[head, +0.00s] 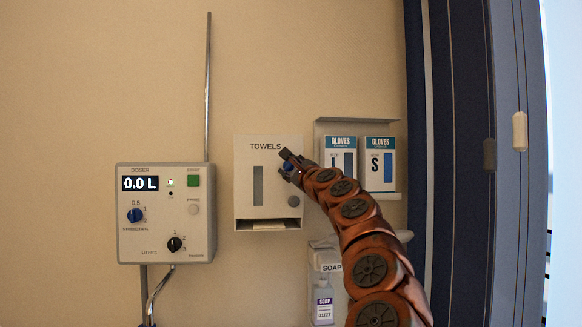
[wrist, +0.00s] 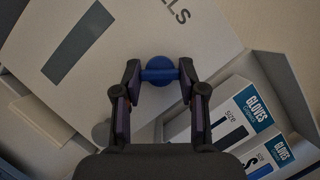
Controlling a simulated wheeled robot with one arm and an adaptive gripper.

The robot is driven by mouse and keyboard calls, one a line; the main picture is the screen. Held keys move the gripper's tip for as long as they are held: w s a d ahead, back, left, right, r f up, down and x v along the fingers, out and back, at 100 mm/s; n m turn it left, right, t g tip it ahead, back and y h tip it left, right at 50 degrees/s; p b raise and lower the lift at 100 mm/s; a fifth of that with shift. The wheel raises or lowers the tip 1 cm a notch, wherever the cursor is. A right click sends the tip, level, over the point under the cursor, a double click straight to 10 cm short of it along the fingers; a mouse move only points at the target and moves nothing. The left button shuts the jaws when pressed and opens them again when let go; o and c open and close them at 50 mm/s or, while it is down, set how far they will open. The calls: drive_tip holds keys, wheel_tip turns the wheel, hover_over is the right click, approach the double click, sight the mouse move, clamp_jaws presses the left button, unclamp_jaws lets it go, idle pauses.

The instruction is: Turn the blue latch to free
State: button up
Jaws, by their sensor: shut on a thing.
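The blue latch (wrist: 160,75) is on the front of the white towel dispenser (wrist: 115,18), beside the TOWELS lettering. In the wrist view it shows a round base with a bar across it. My gripper (wrist: 160,76) is shut on the bar, one finger at each end. In the head view my gripper (head: 290,165) is at the upper right of the towel dispenser (head: 241,150), and only a little of the blue latch (head: 288,167) shows beside the fingers. The latch's position marks, if any, are hidden or too small to tell.
A glove shelf (head: 352,125) with two glove boxes is just right of the dispenser. A soap dispenser (head: 325,265) is below it, partly behind my arm. A control box (head: 150,225) reading 0.0 L is at left. Dark blue panels (head: 470,220) stand at right.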

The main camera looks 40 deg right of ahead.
drive_tip(key=n, duration=0.2)
drive_tip(key=n+g+y+p, duration=0.1)
drive_tip(key=n, duration=0.1)
drive_tip(key=n+y+p, duration=0.1)
drive_tip(key=n, duration=0.1)
drive_tip(key=shift+d+r, duration=0.1)
drive_tip(key=shift+r, duration=0.15)
drive_tip(key=shift+f+n+g+p, duration=0.1)
drive_tip(key=shift+n+g+p, duration=0.25)
drive_tip(key=shift+n+g, duration=0.45)
drive_tip(key=shift+n, duration=0.4)
drive_tip(key=o, duration=1.2)
drive_tip(key=shift+c, duration=0.2)
